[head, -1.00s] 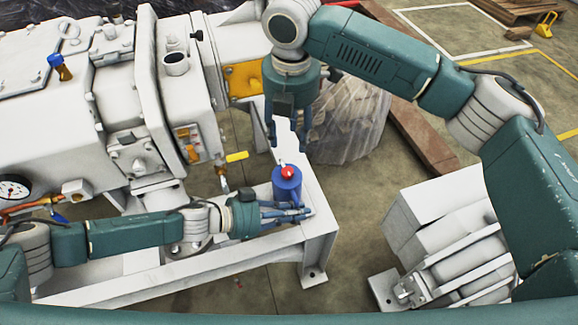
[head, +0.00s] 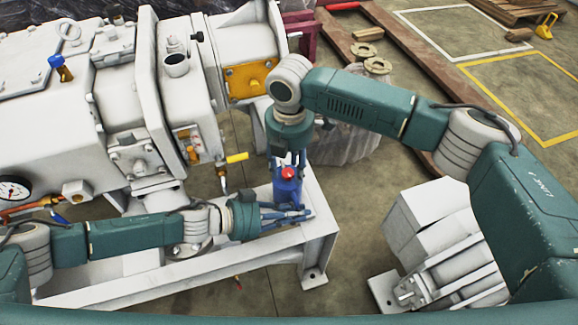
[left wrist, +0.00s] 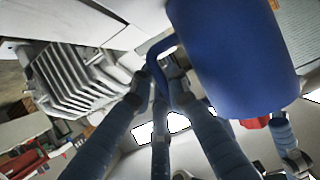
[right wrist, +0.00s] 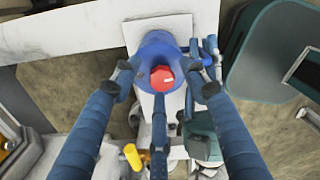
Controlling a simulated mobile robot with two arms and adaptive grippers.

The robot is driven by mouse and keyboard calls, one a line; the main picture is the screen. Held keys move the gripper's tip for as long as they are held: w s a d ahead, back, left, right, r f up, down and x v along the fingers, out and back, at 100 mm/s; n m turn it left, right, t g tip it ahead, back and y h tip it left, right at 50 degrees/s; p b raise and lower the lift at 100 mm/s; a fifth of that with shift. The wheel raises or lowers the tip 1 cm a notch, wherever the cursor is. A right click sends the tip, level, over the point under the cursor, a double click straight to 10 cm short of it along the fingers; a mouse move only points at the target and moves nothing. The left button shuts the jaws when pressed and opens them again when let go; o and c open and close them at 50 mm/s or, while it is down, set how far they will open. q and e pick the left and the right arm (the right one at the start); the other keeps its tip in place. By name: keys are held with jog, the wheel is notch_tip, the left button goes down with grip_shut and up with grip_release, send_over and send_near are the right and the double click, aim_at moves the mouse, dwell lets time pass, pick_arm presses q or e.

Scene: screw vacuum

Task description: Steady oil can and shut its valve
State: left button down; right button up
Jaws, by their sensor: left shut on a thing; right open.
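The blue oil can (head: 287,190) stands on the corner of the white frame, with a red valve cap (head: 288,173) on top. My left gripper (head: 290,214) is shut on the can, low on its side; the left wrist view shows the can's blue body (left wrist: 235,60) and its handle (left wrist: 160,55) between the fingers. My right gripper (head: 289,160) points down from above, open, its fingertips around the top of the can. In the right wrist view the red cap (right wrist: 162,78) lies between the spread fingers (right wrist: 160,90), and I cannot tell whether they touch it.
A large white vacuum machine (head: 60,120) fills the left side, with a yellow-handled valve (head: 237,157) close to the can. The white frame (head: 322,215) has a free edge at right. A grey-white unit (head: 430,225) stands on the floor at right.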

pick_arm(q)
jog(key=shift+r, duration=0.1)
pick_arm(e)
jog(key=shift+c, duration=0.2)
grip_shut()
jog(key=shift+m, duration=0.7)
jog(key=m, duration=0.3)
jog(key=shift+m, duration=0.3)
jog(key=m, duration=0.4)
jog(key=shift+s+m, duration=0.1)
jog(key=shift+m, duration=0.3)
jog(key=m, duration=0.5)
jog(key=shift+s+a+m, duration=0.1)
jog(key=shift+s+m, duration=0.1)
jog(key=shift+m, duration=0.2)
pick_arm(q)
jog(key=shift+w, duration=0.1)
pick_arm(e)
jog(key=shift+m, duration=1.8)
pick_arm(q)
jog(key=shift+w+a, duration=0.1)
pick_arm(e)
jog(key=shift+s, duration=0.1)
